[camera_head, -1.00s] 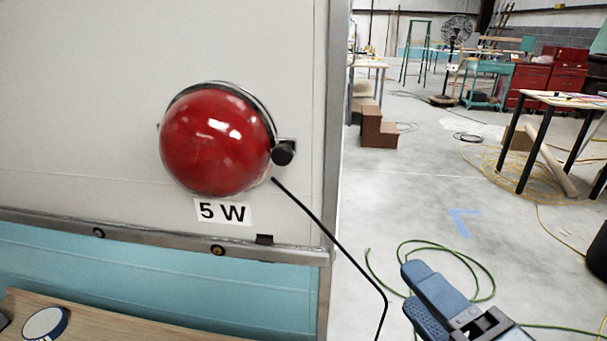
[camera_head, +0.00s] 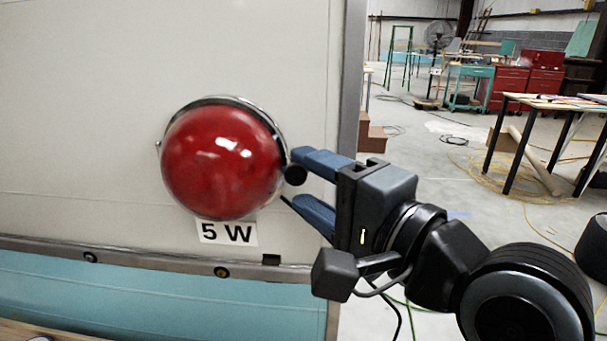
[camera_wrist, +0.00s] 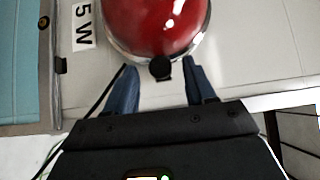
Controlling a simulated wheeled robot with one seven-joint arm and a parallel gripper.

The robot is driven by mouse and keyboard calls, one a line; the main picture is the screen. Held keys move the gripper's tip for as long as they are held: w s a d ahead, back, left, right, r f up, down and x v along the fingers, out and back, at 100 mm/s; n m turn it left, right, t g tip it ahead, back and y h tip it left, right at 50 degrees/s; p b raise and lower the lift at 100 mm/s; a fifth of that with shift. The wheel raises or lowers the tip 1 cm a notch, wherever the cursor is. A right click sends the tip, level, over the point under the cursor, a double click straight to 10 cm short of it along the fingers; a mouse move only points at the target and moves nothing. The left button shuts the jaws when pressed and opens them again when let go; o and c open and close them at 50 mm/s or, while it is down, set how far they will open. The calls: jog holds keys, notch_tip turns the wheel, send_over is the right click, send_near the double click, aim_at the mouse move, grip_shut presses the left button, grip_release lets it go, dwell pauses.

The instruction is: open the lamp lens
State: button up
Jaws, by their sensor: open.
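The lamp's red domed lens (camera_head: 222,162) is closed against the white camper wall, with a metal rim behind it. It also shows at the top of the wrist view (camera_wrist: 155,25). A black round knob (camera_head: 295,175) sits at the lens's right edge; the wrist view shows this knob (camera_wrist: 160,68) between my fingers and beyond their tips. My gripper (camera_head: 300,178) is open and empty at the right of the lens, one blue finger above and one below the knob's height. Whether a finger touches the knob, I cannot tell.
A "5 W" label (camera_head: 227,233) is under the lamp. A black cable runs down from the lamp behind my gripper. A metal trim rail (camera_head: 150,263) crosses the wall below, above a teal panel (camera_head: 150,300). Workshop floor and a table (camera_head: 560,103) lie far to the right.

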jog(key=shift+x, duration=0.85)
jog(key=shift+c, duration=0.3)
grip_shut()
